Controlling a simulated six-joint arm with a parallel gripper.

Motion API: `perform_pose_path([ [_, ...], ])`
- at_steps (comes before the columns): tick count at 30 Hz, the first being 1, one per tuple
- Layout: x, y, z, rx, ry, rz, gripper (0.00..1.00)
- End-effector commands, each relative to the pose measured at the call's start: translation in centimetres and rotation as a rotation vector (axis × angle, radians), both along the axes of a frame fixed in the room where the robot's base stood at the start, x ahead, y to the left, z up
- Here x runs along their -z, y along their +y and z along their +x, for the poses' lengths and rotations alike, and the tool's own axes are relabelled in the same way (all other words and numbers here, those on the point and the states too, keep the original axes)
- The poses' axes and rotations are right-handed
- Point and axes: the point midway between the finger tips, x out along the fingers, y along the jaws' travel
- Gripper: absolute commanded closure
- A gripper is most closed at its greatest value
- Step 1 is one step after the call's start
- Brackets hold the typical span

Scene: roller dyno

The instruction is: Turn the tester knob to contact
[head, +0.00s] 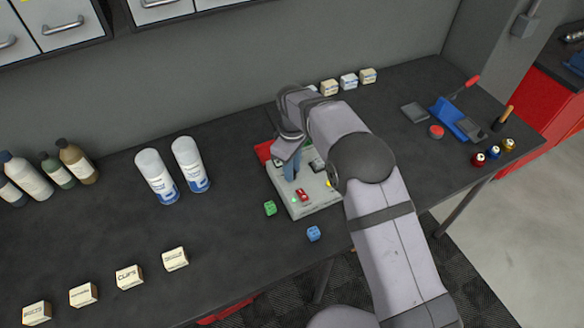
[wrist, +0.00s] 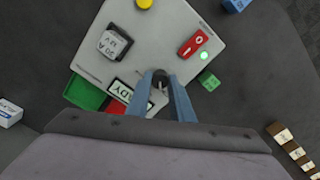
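The tester is a light grey panel (head: 319,200) on the dark bench, also seen in the wrist view (wrist: 158,40). A small dark round knob (wrist: 160,76) stands near its edge in the wrist view. My gripper (wrist: 160,80) has its two blue-grey fingers at either side of the knob, tips very close to it. I cannot tell whether they press on it. In the head view my gripper (head: 290,172) is over the panel and the arm hides part of it. A label partly hidden by a finger ends in "ADY"; the contact mark cannot be made out.
The panel carries a red switch (wrist: 193,43), a lit green lamp (wrist: 204,55), a meter (wrist: 117,42) and a yellow button (wrist: 145,3). A green cube (head: 270,208) and blue cube (head: 313,233) lie close by. Two white spray cans (head: 190,165) stand left.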

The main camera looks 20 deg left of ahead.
Motion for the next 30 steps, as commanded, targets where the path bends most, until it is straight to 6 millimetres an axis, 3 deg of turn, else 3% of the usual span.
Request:
perform_pose_path([
  [13,0.02,0.06,0.02,0.111,0.001,0.001,1.0],
  [30,-0.07,0.06,0.1,0.566,-0.001,0.002,1.0],
])
